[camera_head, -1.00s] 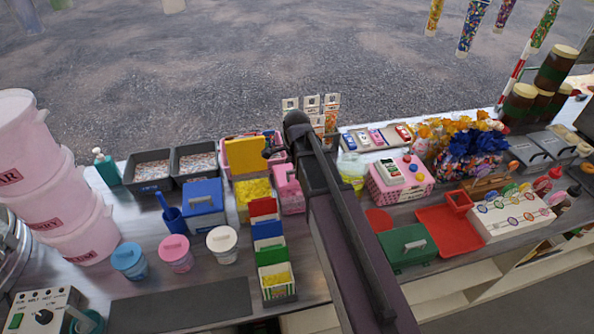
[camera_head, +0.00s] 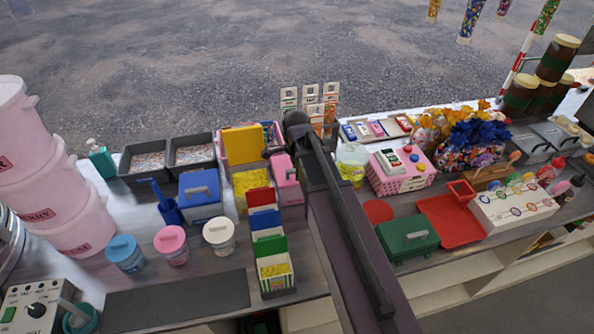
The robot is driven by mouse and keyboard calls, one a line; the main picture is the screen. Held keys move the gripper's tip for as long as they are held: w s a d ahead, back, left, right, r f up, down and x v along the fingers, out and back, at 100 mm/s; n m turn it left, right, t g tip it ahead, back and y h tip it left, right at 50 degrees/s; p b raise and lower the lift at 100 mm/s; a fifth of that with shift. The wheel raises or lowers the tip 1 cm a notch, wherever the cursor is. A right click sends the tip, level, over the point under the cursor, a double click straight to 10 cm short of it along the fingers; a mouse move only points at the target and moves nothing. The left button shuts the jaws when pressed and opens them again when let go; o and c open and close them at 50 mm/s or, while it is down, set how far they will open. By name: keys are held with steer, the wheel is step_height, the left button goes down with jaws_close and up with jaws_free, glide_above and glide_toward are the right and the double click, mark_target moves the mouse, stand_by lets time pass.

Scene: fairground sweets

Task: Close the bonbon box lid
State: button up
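A yellow box stands on the counter just left of my arm, filled with yellow pieces (camera_head: 251,183). Its yellow lid (camera_head: 243,145) stands raised at the back of the box, so it is open. It is the only lidded box I see open, and I take it for the bonbon box. My arm rises from the bottom of the view, and a dark part of its end (camera_head: 273,152) shows just right of the raised lid. I cannot tell whether it touches the lid. The fingers are not clear, so their opening cannot be read.
A blue box (camera_head: 201,197) with a handle stands close on the left and a pink box (camera_head: 287,180) on the right. Coloured upright packs (camera_head: 268,243) stand in front. Grey trays (camera_head: 145,160) lie behind left. Picture cards (camera_head: 310,102) stand behind my arm.

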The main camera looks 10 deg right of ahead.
steer(key=shift+o, duration=0.2)
steer(key=shift+r, duration=0.1)
step_height(320, 180, up, 13)
steer(key=p, duration=1.3)
stand_by(0.3)
steer(key=s+f+n+b, duration=0.8)
steer(key=s+n, duration=0.3)
steer(key=n, duration=0.7)
steer(key=shift+s+d+f, duration=0.15)
steer(key=shift+s+f, duration=0.05)
steer(key=shift+f, duration=0.05)
